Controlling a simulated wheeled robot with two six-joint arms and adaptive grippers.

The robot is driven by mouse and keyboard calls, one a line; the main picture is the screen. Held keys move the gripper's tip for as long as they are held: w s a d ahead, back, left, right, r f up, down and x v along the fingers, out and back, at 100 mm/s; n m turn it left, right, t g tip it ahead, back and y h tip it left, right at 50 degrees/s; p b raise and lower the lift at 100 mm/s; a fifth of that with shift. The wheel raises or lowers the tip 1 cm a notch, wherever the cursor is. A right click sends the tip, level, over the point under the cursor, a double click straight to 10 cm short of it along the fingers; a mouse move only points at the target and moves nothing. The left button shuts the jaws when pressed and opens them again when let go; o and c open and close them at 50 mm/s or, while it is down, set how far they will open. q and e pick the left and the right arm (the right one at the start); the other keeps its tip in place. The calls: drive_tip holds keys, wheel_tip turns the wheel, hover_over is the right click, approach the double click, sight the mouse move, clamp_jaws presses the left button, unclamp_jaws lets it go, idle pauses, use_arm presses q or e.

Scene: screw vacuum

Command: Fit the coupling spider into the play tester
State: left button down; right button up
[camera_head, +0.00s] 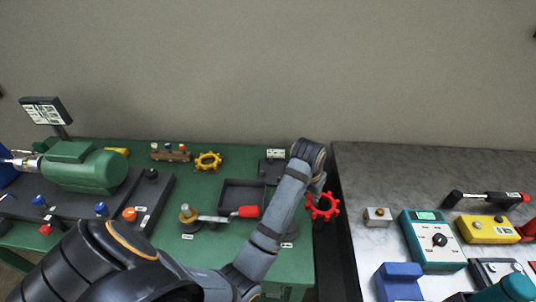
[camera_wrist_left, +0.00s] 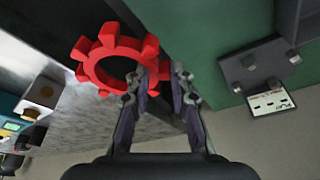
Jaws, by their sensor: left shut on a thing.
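A red toothed coupling spider (camera_head: 322,206) hangs at the tip of my left gripper (camera_head: 318,190), above the gap between the two tables. In the left wrist view the red spider (camera_wrist_left: 120,60) is a ring with several blunt teeth. My left gripper (camera_wrist_left: 168,78) is shut on one side of its rim. The play tester (camera_wrist_left: 260,68), a dark grey block with small pegs and a white label reading PLAY, is on the green table, apart from the spider. In the head view the tester (camera_head: 271,170) is partly hidden by my left arm. My right gripper is not in view.
A yellow spider (camera_head: 207,161) lies on the green table (camera_head: 225,150), left of the tester. A dark tray (camera_head: 242,184) and a red-handled tool (camera_head: 247,211) are nearer. A green motor (camera_head: 85,168) stands left. The grey table (camera_head: 375,165) holds meters and a blue block (camera_head: 400,280).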

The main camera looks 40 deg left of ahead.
use_arm(q)
drive_tip(key=w+a+r+m+p, duration=0.1)
drive_tip(key=w+a+p, duration=0.3)
drive_tip(key=a, duration=0.7)
drive_tip(key=w+a+r+m+p, duration=0.1)
drive_tip(key=w+a+p, duration=0.3)
drive_tip(key=a, duration=0.7)
drive_tip(key=shift+a+r+h+p, duration=0.15)
drive_tip(key=shift+r+h+p, duration=0.15)
drive_tip(key=shift+p, duration=0.55)
drive_tip(key=shift+f+b, duration=0.4)
drive_tip(key=shift+f, duration=1.5)
drive_tip(key=shift+s+p, duration=0.1)
drive_tip(key=shift+p, duration=0.2)
drive_tip(key=shift+f, duration=0.35)
